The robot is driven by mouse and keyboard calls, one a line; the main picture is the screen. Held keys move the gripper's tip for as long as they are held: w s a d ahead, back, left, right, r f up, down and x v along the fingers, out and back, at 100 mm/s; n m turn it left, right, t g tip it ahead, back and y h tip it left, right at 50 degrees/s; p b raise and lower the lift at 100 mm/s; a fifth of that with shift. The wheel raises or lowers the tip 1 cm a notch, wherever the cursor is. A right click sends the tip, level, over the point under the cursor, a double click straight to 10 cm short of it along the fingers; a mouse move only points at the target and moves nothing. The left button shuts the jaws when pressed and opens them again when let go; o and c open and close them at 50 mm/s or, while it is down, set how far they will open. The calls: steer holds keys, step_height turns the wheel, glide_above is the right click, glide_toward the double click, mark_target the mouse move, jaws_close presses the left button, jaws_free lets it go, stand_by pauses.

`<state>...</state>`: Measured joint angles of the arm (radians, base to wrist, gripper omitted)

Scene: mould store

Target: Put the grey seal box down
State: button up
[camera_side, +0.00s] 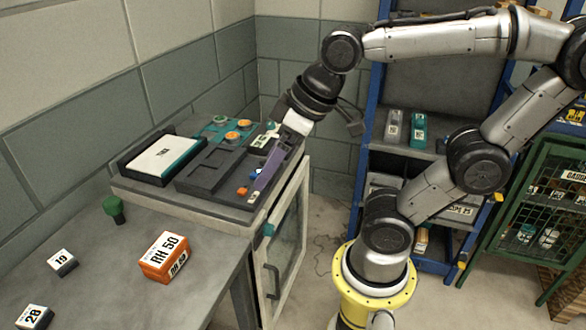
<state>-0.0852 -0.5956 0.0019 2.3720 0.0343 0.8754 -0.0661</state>
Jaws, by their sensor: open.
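My gripper (270,160) is over the right part of the dark compartment tray (206,172) on the cabinet top, pointing down and left. It is open, but its fingertips are small and partly hidden among the things there. A purple-grey slanted piece (268,172) shows just below the hand; I cannot tell whether it is a finger or a separate thing. I cannot surely pick out the grey seal box near the gripper. A light grey labelled box (393,124) stands on the blue shelf, left of a teal one (418,129), well apart from my gripper.
A white-topped case (162,158) lies left of the tray. Small orange and blue pieces lie at the tray's right end. The bench in front holds an orange RH 50 box (165,257), a green knob (114,209) and two numbered blocks (62,262). Bare bench lies between them.

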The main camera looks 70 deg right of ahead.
steer(key=shift+m+h, duration=0.4)
steer(key=shift+m, duration=0.4)
steer(key=s, duration=0.1)
steer(key=s+d+f, duration=0.1)
steer(key=s, duration=0.1)
steer(key=s+d+f, duration=0.1)
steer(key=shift+s+d+f, duration=0.2)
steer(key=shift+s+d, duration=0.05)
steer(key=shift+s, duration=0.05)
